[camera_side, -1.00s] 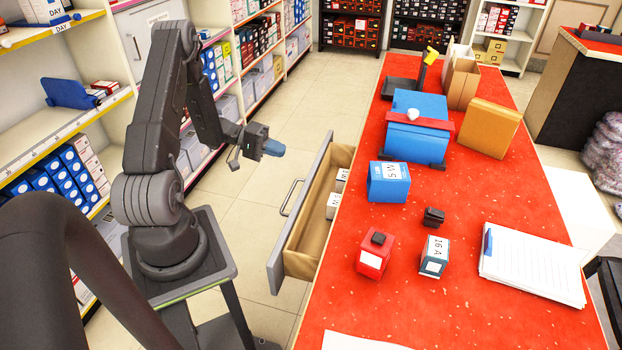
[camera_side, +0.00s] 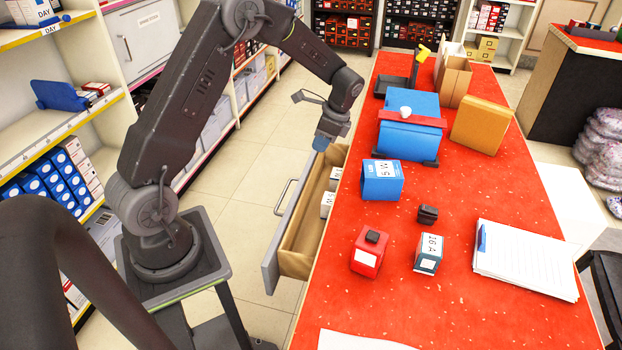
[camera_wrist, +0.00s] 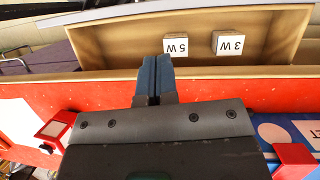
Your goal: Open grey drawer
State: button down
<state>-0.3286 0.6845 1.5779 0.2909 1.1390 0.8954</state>
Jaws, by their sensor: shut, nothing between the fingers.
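The grey drawer (camera_side: 271,270) stands pulled out from the counter's left side, with its metal handle (camera_side: 285,197) on the grey front. Its wooden inside shows in the wrist view (camera_wrist: 120,45), where it holds a box marked 5 W (camera_wrist: 175,47) and a box marked 3 W (camera_wrist: 229,43). My gripper (camera_side: 321,142) points down above the far end of the drawer, near the counter edge. In the wrist view its blue fingers (camera_wrist: 154,78) are together and empty, over the red counter edge. My gripper is apart from the handle.
The red counter (camera_side: 480,190) bears a blue box (camera_side: 382,181), a red box (camera_side: 369,252), a 16 A box (camera_side: 429,253), a small black block (camera_side: 428,214), a large blue case (camera_side: 409,135) and paper (camera_side: 525,262). Open floor (camera_side: 235,190) lies left of the drawer.

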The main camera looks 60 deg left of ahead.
jog(key=y, duration=0.1)
send_near(307, 185)
jog(key=shift+m, duration=0.4)
jog(key=x, duration=0.6)
jog(key=shift+s+f, duration=0.2)
jog(key=shift+f, duration=0.15)
jog(key=s+a, duration=0.6)
jog(key=shift+s+a, duration=0.35)
jog(key=shift+s, duration=0.05)
